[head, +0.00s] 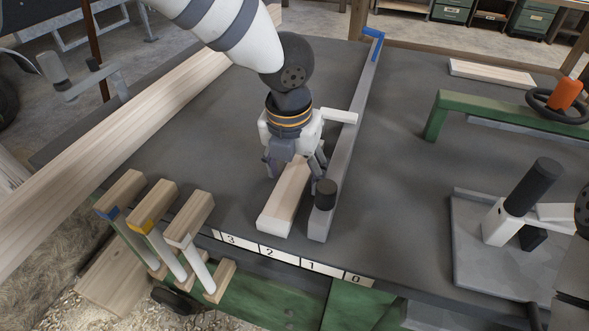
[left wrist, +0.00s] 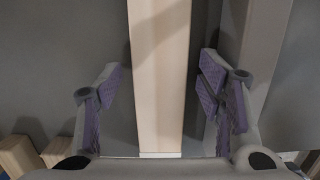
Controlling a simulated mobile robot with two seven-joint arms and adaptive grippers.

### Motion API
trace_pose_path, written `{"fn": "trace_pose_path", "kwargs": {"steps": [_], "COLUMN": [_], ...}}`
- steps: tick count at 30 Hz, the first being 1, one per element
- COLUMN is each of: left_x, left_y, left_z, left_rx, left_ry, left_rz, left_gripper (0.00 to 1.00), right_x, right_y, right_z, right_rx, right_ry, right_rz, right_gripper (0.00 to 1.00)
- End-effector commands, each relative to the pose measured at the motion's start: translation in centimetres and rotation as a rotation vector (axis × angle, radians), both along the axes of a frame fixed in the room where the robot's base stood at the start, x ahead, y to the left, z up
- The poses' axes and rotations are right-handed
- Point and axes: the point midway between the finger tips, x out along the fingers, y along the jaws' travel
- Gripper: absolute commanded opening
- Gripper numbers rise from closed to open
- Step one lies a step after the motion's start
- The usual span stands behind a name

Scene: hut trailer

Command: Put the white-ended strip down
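The white-ended strip (head: 286,200) is a pale wooden bar lying on the dark bench top, its white end (head: 273,226) toward the front edge with the numbered scale. In the left wrist view the strip (left wrist: 160,75) runs between the fingers, with a gap on each side. My left gripper (head: 294,168) points down over the strip's far part and is open, its purple-padded fingers (left wrist: 165,95) apart from the wood. The strip's far end is hidden under the gripper in the head view. I cannot make out my right gripper.
A long grey fence (head: 347,130) with a black knob (head: 325,194) stands close right of the strip. Wooden-topped posts (head: 157,207) stand at the front left. A long plank (head: 110,135) lies left. A green frame (head: 500,110) and a black-handled fixture (head: 533,186) are right.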

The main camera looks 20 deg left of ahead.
Motion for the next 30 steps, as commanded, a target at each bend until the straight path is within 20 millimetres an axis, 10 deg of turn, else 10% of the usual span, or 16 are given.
{"fn": "trace_pose_path", "kwargs": {"steps": [8,21,30], "left_x": [0.0,-1.6,-1.8], "left_y": [0.0,0.1,0.1], "left_z": [0.9,11.4,12.2], "left_rx": [0.000,-0.002,0.000], "left_ry": [-0.002,-0.005,0.003], "left_rz": [0.001,0.003,0.000], "left_gripper": [0.61,0.61,0.61], "right_x": [0.1,1.8,1.8], "right_y": [0.0,0.0,0.0], "right_z": [0.1,1.7,1.7], "right_rx": [0.000,-0.001,0.000], "right_ry": [-0.003,-0.065,-0.065], "right_rz": [0.000,0.000,-0.001], "right_gripper": [0.43,0.43,0.43]}}
